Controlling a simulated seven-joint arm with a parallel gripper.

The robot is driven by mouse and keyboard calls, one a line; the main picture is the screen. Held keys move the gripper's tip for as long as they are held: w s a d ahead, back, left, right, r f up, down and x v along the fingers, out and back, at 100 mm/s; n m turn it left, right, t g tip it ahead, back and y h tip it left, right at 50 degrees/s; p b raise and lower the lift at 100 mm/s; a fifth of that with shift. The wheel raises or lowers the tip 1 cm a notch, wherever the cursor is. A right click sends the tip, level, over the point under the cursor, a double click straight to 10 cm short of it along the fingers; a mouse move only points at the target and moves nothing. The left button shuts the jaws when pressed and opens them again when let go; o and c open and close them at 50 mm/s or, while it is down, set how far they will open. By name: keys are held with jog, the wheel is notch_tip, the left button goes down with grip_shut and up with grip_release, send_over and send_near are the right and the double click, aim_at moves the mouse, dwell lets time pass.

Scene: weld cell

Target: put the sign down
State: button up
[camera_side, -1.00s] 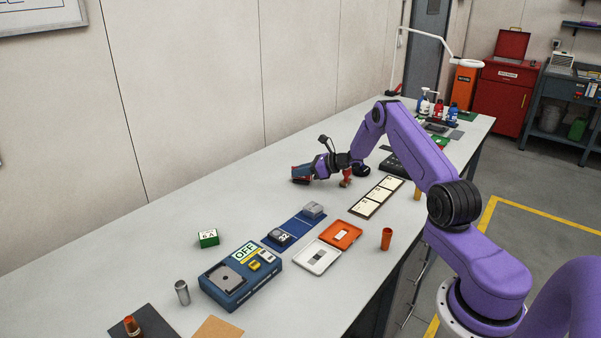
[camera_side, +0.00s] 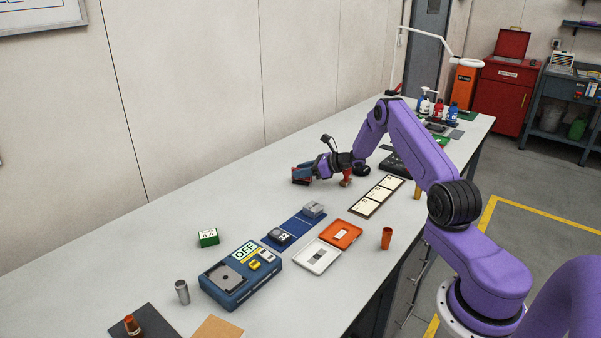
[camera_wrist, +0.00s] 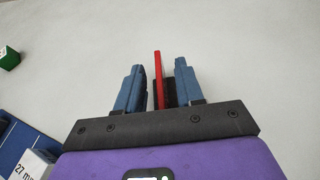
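The sign (camera_wrist: 157,75) is a thin red plate seen edge-on in the wrist view, with a dark part beside it low down. It stands between the two blue fingers of my gripper (camera_wrist: 159,82), with a visible gap to the left finger and a narrow one to the right. My gripper is open around it. In the side view my gripper (camera_side: 303,174) is low at the tabletop (camera_side: 250,205), near the back wall. The sign's red edge (camera_side: 300,182) shows there by the fingertips; its face is hidden.
A red-topped stamp-like object (camera_side: 346,178) stands close to my wrist. A green-and-white block (camera_side: 208,238), a blue OFF box (camera_side: 240,278), a blue mat (camera_side: 296,231) and orange and white trays (camera_side: 341,234) lie nearer the camera.

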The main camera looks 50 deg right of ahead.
jog(key=v, duration=1)
jog(key=shift+s+d+r, duration=0.15)
jog(key=shift+s, duration=0.2)
jog(key=s+a+r+n+g+y, duration=0.3)
jog(key=a+n, duration=0.4)
jog(key=a, duration=0.6)
jog(key=a+r+n+g+y, duration=0.25)
jog(key=a+n+g, duration=0.35)
jog(key=a, duration=0.7)
jog(key=s+a+r+n+g+h, duration=0.1)
jog(key=s+a+r+n+g, duration=0.15)
jog(key=s+a+n, duration=0.3)
jog(key=s+a+r+n+g+h, duration=0.1)
jog(key=s+a+n+g+h, duration=0.2)
jog(key=s+a, duration=0.4)
jog(key=s+r+n+t+h, duration=0.1)
jog(key=s+n+h, duration=0.2)
jog(key=s+n, duration=0.8)
jog(key=s+d+r+n+t+h, duration=0.1)
jog(key=s+r+n+h, duration=0.1)
jog(key=s+n, duration=0.9)
jog(key=shift+s+h, duration=0.3)
jog(key=shift+h, duration=0.35)
